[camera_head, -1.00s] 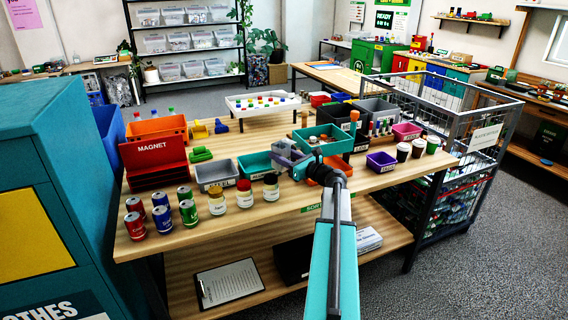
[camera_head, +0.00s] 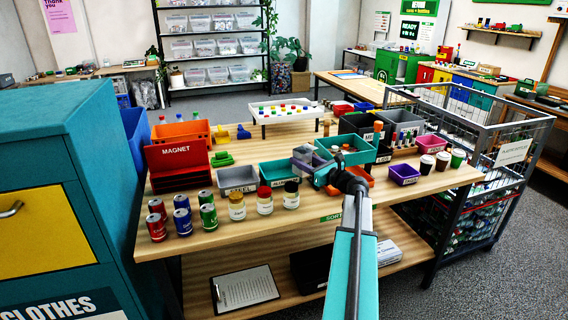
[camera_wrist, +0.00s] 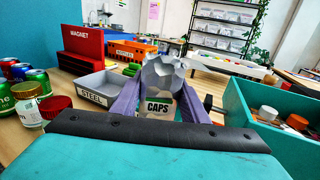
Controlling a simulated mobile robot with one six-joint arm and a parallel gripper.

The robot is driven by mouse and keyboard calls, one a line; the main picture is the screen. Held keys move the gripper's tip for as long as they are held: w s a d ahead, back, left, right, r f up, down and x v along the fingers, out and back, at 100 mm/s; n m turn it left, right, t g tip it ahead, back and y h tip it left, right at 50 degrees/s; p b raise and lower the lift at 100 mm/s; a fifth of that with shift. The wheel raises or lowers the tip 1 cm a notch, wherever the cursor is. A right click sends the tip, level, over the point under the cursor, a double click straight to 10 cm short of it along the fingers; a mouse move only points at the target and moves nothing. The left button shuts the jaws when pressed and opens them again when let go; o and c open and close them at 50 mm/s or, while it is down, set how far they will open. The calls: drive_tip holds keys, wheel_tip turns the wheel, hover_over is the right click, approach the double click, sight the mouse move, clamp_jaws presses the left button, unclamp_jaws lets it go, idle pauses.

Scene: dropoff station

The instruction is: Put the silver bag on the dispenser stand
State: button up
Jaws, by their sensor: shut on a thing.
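A crumpled silver-grey bag (camera_wrist: 165,72) stands upright between the two lavender fingers of my gripper (camera_wrist: 160,103) in the wrist view. The fingers are shut on it. A white label reading CAPS shows low between the fingers; I cannot tell whether it is on the bag. In the head view my gripper (camera_head: 312,163) is over the sorting table, among the bins beside the teal aluminium bin; the bag is too small there to make out clearly. I cannot pick out a dispenser stand with certainty.
A grey STEEL bin (camera_wrist: 98,88) and a red MAGNET box (camera_wrist: 84,45) are to the left. A teal bin (camera_wrist: 250,110) is close on the right. Several cans and jars line the table's front edge. A white tray (camera_head: 262,118) stands behind; a wire cage (camera_head: 500,170) is right.

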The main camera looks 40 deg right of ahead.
drive_tip(key=w+a+n+y+p, duration=0.1)
drive_tip(key=a+n+y+p, duration=0.1)
drive_tip(key=a, duration=0.6)
drive_tip(key=w+a+r+n+g+y+p, duration=0.1)
drive_tip(key=w+a+y, duration=0.1)
drive_tip(key=a, duration=0.7)
drive_tip(key=w+a+n+g+y+p, duration=0.1)
drive_tip(key=w+a+n+y+p, duration=0.1)
drive_tip(key=a, duration=0.6)
drive_tip(key=shift+w+a+r+n+y+p, duration=0.2)
drive_tip(key=shift+w+a+n+y+p, duration=0.1)
drive_tip(key=shift+y, duration=0.6)
drive_tip(key=s+a+n+g+y+p, duration=0.2)
drive_tip(key=a+y, duration=0.1)
drive_tip(key=a, duration=1.1)
drive_tip(key=s+a+f+n+g+y+p, duration=0.1)
drive_tip(key=s+a+n+g+y+p, duration=0.1)
drive_tip(key=a, duration=1.1)
drive_tip(key=shift+s+a+n+g+y+p, duration=0.25)
drive_tip(key=shift+a+n+g+y+p, duration=0.15)
drive_tip(key=shift+n+g+y+p, duration=0.3)
drive_tip(key=shift+d, duration=0.2)
